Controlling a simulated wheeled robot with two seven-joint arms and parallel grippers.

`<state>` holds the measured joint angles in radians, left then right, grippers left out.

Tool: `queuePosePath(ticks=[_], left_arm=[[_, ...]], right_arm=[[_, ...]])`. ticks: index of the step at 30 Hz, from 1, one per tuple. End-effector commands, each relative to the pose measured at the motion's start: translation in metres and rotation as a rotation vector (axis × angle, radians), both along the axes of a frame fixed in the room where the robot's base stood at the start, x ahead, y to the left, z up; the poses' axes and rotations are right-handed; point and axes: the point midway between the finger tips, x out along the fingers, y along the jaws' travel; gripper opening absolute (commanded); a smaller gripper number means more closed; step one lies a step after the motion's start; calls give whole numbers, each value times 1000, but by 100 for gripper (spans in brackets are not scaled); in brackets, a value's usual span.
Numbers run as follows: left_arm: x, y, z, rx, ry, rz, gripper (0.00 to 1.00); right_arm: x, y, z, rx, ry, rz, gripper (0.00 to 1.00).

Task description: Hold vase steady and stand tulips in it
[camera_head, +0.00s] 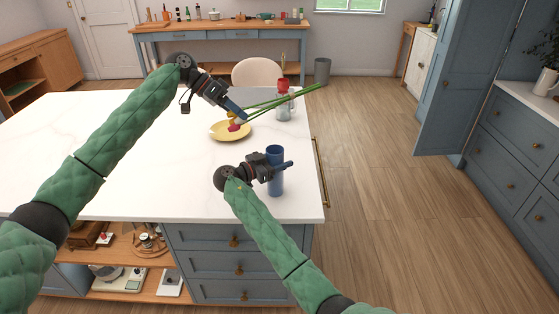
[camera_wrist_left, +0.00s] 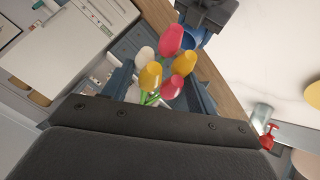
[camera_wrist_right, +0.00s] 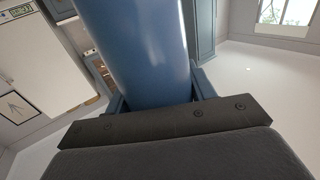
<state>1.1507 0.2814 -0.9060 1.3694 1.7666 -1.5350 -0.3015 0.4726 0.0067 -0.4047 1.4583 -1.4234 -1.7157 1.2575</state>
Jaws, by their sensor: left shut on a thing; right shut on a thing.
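The blue vase (camera_head: 275,183) stands upright near the right front corner of the white island top. My left gripper (camera_head: 241,114) is shut on the tulips (camera_head: 292,97), above the island and farther back than the vase. Their green stems point right and slightly up in the head view, with blooms at the left end. Pink, yellow and white blooms (camera_wrist_left: 172,40) show between the fingers in the left wrist view. The stem ends are apart from the vase.
A yellow plate (camera_head: 216,134) lies on the island behind and left of the vase. A clear glass container (camera_head: 284,112) and a red object (camera_head: 283,86) stand near the right edge. A pale chair (camera_head: 257,72) is behind. The island's left part is clear.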

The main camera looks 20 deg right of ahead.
Motion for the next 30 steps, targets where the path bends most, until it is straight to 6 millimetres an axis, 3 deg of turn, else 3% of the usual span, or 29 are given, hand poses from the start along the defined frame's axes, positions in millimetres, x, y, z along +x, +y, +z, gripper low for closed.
queuePosePath(ticks=[30], left_arm=[[0,0,-56,-1,1,0,29]], right_arm=[[0,0,0,1,1,0,24]])
